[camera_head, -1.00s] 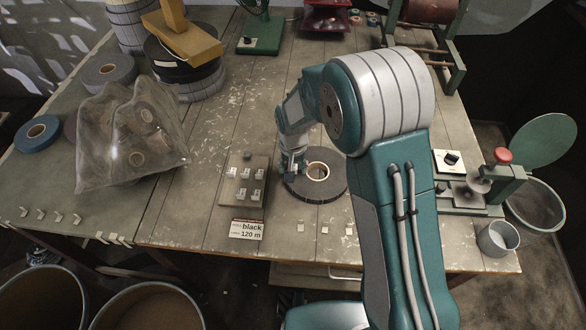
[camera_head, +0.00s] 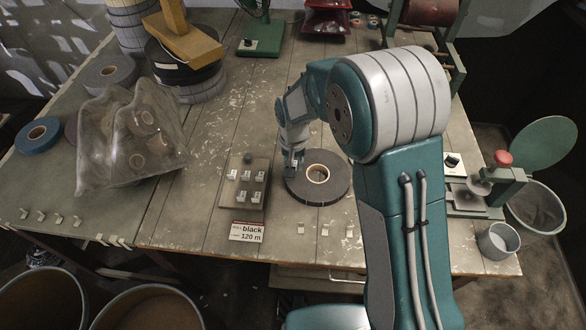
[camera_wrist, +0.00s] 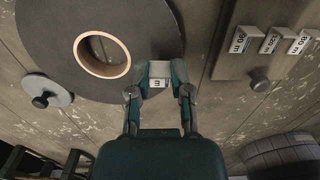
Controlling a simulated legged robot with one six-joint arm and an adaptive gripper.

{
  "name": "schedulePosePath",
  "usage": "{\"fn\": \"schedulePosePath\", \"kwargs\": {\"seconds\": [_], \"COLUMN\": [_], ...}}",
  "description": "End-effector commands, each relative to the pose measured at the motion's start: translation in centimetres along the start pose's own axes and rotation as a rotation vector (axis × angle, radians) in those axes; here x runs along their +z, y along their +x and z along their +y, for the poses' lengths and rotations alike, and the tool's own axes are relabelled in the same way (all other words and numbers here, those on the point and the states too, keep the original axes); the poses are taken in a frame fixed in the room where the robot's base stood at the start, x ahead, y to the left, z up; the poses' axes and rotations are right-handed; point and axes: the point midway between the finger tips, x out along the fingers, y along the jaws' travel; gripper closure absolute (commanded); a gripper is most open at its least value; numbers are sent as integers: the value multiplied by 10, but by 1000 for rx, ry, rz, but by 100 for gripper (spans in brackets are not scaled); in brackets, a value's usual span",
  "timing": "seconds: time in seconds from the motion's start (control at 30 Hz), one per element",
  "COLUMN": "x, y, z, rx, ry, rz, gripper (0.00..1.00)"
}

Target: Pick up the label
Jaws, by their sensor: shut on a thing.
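My gripper (camera_wrist: 160,76) is shut on a small pale label (camera_wrist: 159,83). The label lies between the fingertips, with a dark "m" showing on its face. In the wrist view it is over the outer edge of a flat black tape roll (camera_wrist: 150,30); I cannot tell whether it touches the roll. Several other labels (camera_head: 245,174) stand on a brown board (camera_head: 230,204) left of the gripper.
A card reading "black 120 m" (camera_head: 246,232) is at the table's front edge. A plastic bag of rolls (camera_head: 125,140) lies to the left. A green press with a red knob (camera_head: 502,156) stands at the right. Bare planks lie behind the board.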

Motion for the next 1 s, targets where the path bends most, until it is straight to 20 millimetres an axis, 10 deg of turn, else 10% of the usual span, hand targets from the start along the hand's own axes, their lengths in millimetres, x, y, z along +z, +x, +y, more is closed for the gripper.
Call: {"fn": "schedulePosePath", "kwargs": {"seconds": [0.37,1.0], "x": [53,131], "y": [-69,-102], "z": [19,48], "rx": [-1,1], "ry": [0,0], "rz": [3,-1], "gripper": [86,86]}}
